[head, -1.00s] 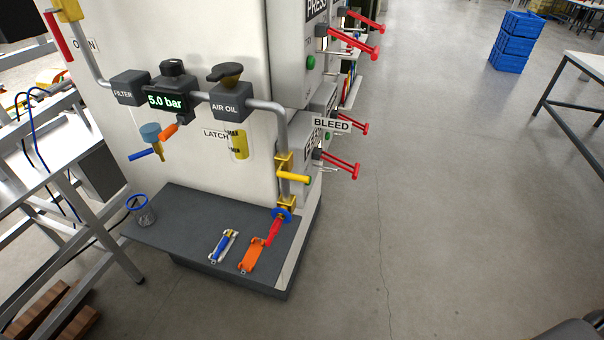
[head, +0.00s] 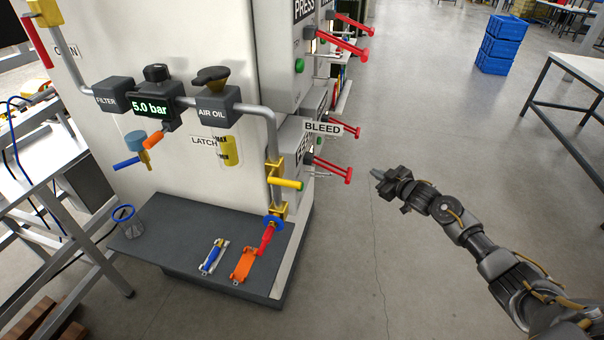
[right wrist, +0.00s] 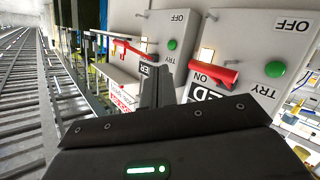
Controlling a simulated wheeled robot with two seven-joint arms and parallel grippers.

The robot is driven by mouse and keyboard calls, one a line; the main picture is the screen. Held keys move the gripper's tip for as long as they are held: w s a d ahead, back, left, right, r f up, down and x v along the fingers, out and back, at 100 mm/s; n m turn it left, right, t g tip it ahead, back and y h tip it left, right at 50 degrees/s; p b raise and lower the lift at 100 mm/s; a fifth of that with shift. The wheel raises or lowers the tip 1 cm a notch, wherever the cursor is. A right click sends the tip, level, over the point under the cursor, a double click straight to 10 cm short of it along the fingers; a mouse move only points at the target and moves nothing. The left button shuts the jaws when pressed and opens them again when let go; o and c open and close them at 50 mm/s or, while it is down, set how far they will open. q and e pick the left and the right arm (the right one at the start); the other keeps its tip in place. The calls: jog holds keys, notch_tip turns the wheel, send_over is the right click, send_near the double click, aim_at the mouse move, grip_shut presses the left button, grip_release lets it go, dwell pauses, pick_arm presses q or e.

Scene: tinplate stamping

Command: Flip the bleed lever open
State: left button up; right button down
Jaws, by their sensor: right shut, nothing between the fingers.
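The yellow lever (head: 287,183) sticks out to the right from a yellow valve block on the grey down pipe. My right gripper (head: 376,174) is shut and empty, in the air well right of the lever, pointing left towards the machine and touching nothing. The right wrist view shows its closed fingers (right wrist: 158,88) in front of the grey switch boxes. The yellow lever cannot be made out there. My left gripper is not in view.
Red handles (head: 333,168) jut from the grey boxes between my gripper and the machine. Below the valve are a blue wheel (head: 273,223), a red handle and an orange padlock-like piece (head: 243,264) on the dark shelf (head: 180,246).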

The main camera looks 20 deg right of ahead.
jog(key=a+r+n+t+y, duration=0.15)
jog(key=a+r+y, duration=0.25)
jog(key=r, duration=1.2)
jog(key=s+a+r+n+g+y, duration=0.1)
jog(key=s+a+r+n+y, duration=0.15)
jog(key=a+r, duration=0.2)
jog(key=s+a+r+n+g+y, duration=0.1)
jog(key=s+a+r+y, duration=0.15)
jog(key=r, duration=0.35)
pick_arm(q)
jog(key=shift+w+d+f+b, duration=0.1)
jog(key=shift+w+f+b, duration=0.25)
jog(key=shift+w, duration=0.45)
pick_arm(e)
jog(key=s+a+m+g+y, duration=0.1)
jog(key=s+a+g, duration=0.5)
jog(key=s+a, duration=0.5)
jog(key=s, duration=0.2)
jog(key=shift+s+f+m+g+y, duration=0.3)
jog(key=shift+m+g+y, duration=0.05)
jog(key=shift+m+y, duration=0.05)
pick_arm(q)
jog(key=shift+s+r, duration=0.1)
pick_arm(e)
jog(key=shift+a, duration=0.2)
